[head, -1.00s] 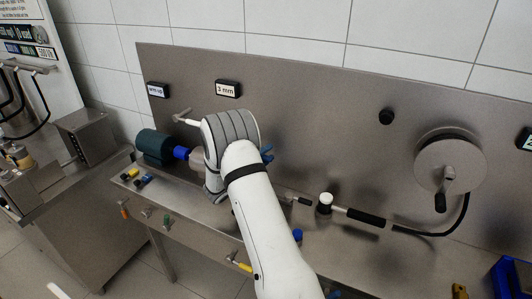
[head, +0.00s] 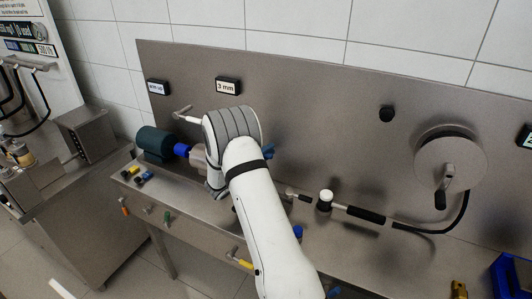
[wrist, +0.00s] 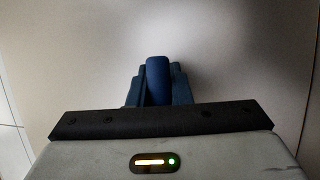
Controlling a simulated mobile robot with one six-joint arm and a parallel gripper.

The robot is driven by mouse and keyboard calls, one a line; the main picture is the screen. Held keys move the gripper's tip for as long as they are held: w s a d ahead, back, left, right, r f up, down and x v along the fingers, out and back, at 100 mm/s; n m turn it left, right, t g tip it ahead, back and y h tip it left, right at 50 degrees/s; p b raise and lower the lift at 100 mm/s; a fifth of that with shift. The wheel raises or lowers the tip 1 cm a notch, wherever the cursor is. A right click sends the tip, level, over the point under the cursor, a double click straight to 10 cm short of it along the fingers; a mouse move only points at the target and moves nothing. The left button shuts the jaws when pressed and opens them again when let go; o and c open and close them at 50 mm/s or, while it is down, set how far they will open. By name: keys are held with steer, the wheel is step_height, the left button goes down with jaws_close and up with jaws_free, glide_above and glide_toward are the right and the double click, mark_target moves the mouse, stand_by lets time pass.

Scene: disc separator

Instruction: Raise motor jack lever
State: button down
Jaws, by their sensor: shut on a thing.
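A blue rounded handle (wrist: 157,78), likely the motor jack lever's grip, stands between the two dark blue fingers of my gripper (wrist: 158,88) in the wrist view. The fingers are shut on it. In the head view my arm reaches over the bench and hides most of the gripper; only blue parts (head: 268,152) show to the right of the wrist. The lever's shaft and base are hidden. The dark green motor (head: 154,143) with a blue coupling (head: 182,150) lies left of my wrist.
A steel back panel (head: 320,130) rises close behind the gripper. On the bench right of my arm are a white-topped knob (head: 326,196) and a black hose handle (head: 365,215). A round disc with a crank (head: 450,160) is on the panel. Small coloured valves line the front edge.

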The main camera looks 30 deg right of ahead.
steer(key=shift+a, duration=0.1)
steer(key=shift+f, duration=0.1)
steer(key=f+m+b, duration=0.1)
steer(key=b, duration=0.3)
steer(key=shift+f+m+b, duration=0.25)
steer(key=shift+m+b, duration=0.05)
steer(key=shift+b, duration=0.05)
steer(key=f+m+g+y+b, duration=0.1)
steer(key=b, duration=0.4)
steer(key=shift+w+f+m, duration=0.1)
steer(key=shift+f+m, duration=0.15)
steer(key=shift+m, duration=0.15)
steer(key=m+b, duration=0.1)
steer(key=b, duration=0.1)
steer(key=f+m+b, duration=0.1)
steer(key=b, duration=0.2)
steer(key=shift+w+a+y, duration=0.15)
steer(key=shift+y, duration=0.25)
steer(key=shift+w+f+m+b, duration=0.15)
steer(key=shift+m+b, duration=0.15)
steer(key=shift+b, duration=0.8)
steer(key=shift+y, duration=0.3)
